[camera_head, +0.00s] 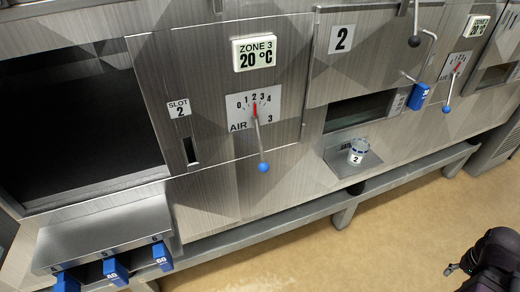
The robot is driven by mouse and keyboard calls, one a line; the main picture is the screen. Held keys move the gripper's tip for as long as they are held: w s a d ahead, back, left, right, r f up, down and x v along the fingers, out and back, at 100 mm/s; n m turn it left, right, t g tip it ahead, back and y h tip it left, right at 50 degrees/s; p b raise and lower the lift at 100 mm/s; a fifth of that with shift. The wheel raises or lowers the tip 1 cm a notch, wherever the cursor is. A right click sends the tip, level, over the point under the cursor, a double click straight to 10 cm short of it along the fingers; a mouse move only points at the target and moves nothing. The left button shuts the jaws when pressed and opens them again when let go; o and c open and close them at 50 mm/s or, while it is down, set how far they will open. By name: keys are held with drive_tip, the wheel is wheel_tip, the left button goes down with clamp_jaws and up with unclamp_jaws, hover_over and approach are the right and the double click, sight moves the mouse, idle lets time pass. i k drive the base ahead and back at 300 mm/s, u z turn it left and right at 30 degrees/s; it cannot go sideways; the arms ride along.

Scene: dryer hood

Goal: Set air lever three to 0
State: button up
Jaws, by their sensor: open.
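Air lever three (260,142) is on the metal panel in the middle, under the ZONE 3 display. It has a thin rod that hangs down to a blue ball knob (263,167). Its red pointer (254,109) points up at about 2 on the white dial plate (240,103), marked 0 to 4 from left to right, with AIR and 3 below. My gripper (456,269) shows in part at the lower right, dark, over the tan floor. It is open and well apart from the lever. Part of it is cut off by the frame edge.
A second blue-knobbed air lever (447,108) is at the right. A cup marked 2 (357,151) stands on a small ledge. A metal rail (300,210) runs along the front. The tan floor (400,240) before it is clear.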

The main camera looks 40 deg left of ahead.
sight(264, 167)
drive_tip(key=z, duration=0.8)
drive_tip(key=k, duration=0.1)
drive_tip(key=u, duration=2.65)
